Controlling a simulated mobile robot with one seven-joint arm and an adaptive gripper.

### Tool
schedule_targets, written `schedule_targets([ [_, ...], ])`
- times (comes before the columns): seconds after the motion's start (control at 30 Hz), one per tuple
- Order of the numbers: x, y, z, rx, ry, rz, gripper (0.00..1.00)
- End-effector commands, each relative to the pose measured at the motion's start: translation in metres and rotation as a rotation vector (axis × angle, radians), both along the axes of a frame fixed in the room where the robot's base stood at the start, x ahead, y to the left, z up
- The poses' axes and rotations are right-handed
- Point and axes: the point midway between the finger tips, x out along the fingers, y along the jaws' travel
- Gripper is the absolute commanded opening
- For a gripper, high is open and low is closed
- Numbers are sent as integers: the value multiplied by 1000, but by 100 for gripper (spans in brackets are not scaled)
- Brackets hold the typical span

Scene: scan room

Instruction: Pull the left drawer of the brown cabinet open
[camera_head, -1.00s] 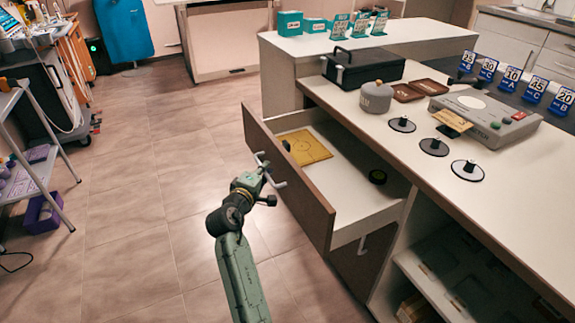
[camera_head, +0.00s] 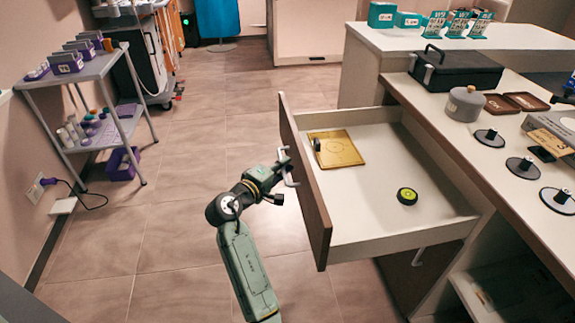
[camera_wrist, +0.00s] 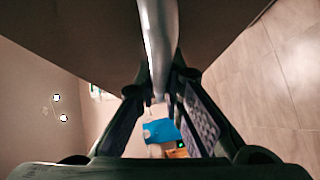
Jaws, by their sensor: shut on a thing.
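The left drawer (camera_head: 385,232) of the brown cabinet stands well out from the cabinet, its white inside open to view. Its brown front (camera_head: 305,178) faces left, toward my arm. My gripper (camera_head: 286,172) is at the outer side of that front, shut on the metal bar handle (camera_head: 292,182). In the wrist view the handle (camera_wrist: 158,40) runs between my two fingers (camera_wrist: 158,105), close against the brown front (camera_wrist: 80,30). A yellow-brown plate (camera_head: 338,152) with a small dark piece and a black-and-green round item (camera_head: 407,196) lie in the drawer.
The countertop (camera_head: 440,110) holds a black case (camera_head: 455,72), a grey pot (camera_head: 465,104) and several black-knobbed discs. A grey shelf trolley (camera_head: 95,75) stands at the left. The tiled floor (camera_head: 190,200) left of the drawer is clear.

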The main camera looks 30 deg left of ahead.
Motion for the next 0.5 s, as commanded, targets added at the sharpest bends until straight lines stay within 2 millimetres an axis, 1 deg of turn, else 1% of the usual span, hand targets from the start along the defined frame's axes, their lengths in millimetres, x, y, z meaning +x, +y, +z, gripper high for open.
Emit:
schedule_targets([
  [0.23, 0, 0, 1, 2, -3, 1, 0],
  [0.27, 0, 0, 1, 2, -3, 1, 11],
  [0.5, 0, 0, 1, 1, -1, 1, 27],
])
